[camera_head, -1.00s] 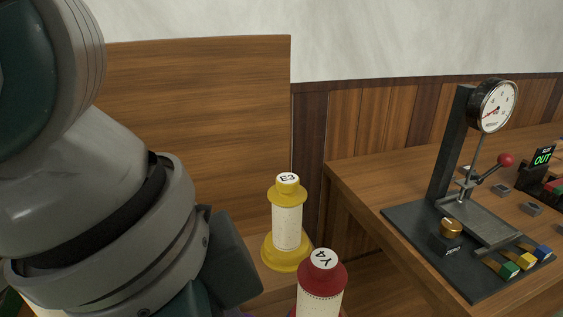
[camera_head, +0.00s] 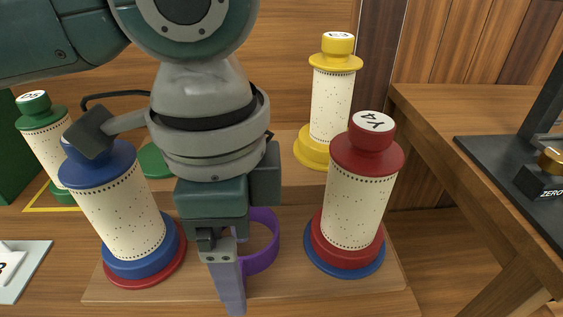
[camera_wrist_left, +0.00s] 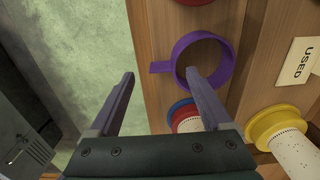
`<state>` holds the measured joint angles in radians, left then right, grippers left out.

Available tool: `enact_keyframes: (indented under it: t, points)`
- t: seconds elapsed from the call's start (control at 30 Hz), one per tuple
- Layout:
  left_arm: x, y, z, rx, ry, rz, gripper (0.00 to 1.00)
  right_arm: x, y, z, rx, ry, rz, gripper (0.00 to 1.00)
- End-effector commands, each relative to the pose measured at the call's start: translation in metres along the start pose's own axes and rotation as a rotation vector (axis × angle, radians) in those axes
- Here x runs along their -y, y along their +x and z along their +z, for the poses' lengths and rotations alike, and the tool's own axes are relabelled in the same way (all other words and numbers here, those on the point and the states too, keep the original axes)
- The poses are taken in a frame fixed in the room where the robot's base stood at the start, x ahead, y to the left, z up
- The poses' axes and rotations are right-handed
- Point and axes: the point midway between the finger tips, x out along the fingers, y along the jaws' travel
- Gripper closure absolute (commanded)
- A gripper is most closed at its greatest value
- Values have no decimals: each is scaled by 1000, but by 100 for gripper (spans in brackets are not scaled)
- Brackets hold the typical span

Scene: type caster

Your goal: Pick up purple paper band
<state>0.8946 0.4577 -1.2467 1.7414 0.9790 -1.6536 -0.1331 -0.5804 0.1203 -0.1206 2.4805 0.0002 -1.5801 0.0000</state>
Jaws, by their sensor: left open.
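The purple paper band (camera_head: 271,255) is a ring standing on the wooden shelf, partly hidden behind my left gripper (camera_head: 234,300) in the head view. In the left wrist view the purple paper band (camera_wrist_left: 227,75) shows as an open loop with a flat tab sticking out to the left. My left gripper (camera_wrist_left: 161,78) is open there, its fingers apart. The tab appears between and beyond the fingertips, and the right finger overlaps the loop's lower edge. I cannot tell whether the finger touches the band. My right gripper is not in view.
A blue-ended roll (camera_head: 122,210) stands left of the band and a red-ended roll (camera_head: 360,205) stands right. A yellow-ended roll (camera_head: 331,105) and a green-ended roll (camera_head: 44,140) stand behind. A "USED" card (camera_wrist_left: 298,62) lies at right in the wrist view.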

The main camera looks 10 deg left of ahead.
Motion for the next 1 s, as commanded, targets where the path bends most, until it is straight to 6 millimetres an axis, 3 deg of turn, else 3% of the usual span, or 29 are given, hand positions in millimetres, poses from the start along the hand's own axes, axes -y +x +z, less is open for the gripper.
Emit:
enact_keyframes:
  t: [0.2,0.5,1.0]
  points:
    - [3,33,1,1,-1,1,17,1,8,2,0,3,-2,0]
    - [4,37,1,-1,0,-1,18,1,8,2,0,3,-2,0]
    - [4,37,0,-1,0,-1,75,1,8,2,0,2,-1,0]
